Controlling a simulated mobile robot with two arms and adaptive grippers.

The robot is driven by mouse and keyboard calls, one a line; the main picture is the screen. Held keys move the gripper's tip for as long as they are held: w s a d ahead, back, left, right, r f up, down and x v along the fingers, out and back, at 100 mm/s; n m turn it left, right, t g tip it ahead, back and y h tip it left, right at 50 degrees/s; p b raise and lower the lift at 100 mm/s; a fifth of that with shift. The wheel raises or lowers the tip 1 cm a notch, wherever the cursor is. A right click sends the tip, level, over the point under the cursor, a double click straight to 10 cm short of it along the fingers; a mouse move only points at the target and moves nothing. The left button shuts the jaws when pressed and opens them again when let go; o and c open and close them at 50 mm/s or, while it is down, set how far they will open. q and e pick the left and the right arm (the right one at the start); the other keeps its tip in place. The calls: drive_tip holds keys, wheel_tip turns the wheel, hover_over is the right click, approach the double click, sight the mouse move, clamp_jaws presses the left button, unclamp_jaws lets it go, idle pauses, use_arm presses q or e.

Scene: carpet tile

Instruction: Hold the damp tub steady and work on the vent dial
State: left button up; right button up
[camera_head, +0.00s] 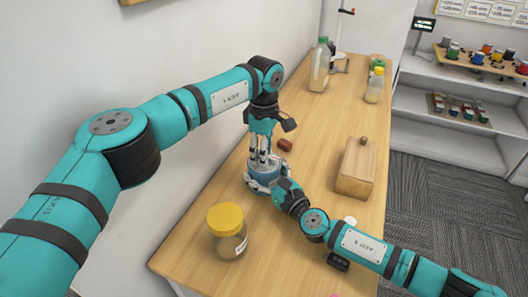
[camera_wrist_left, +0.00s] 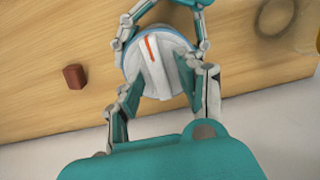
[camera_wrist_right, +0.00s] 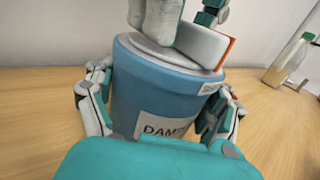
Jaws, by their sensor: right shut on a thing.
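The blue damp tub (camera_head: 267,177) stands upright on the wooden table; its label reading "DAM…" shows in the right wrist view (camera_wrist_right: 165,127). On its lid is the white vent dial (camera_wrist_left: 156,68), a raised bar with an orange line. My right gripper (camera_head: 277,185) is shut on the tub from the side, one finger along each flank. My left gripper (camera_head: 262,160) points straight down over the lid. Its fingers stand open on either side of the dial's bar in the left wrist view (camera_wrist_left: 160,85); contact with the bar is unclear.
A small red-brown block (camera_head: 285,145) lies close behind the tub. A yellow-lidded jar (camera_head: 228,232) stands in front, a wooden box (camera_head: 354,170) to the right. Bottles (camera_head: 319,68) stand at the far end. The wall runs along the table's left side.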

use_arm(q)
drive_tip(key=shift+f, duration=0.1)
clamp_jaws()
drive_tip(key=shift+n, duration=0.4)
drive_tip(key=n, duration=0.4)
drive_tip(key=shift+n, duration=0.4)
drive_tip(key=n, duration=0.6)
drive_tip(key=shift+n, duration=0.3)
use_arm(e)
drive_tip(key=shift+a, duration=0.1)
use_arm(q)
unclamp_jaws()
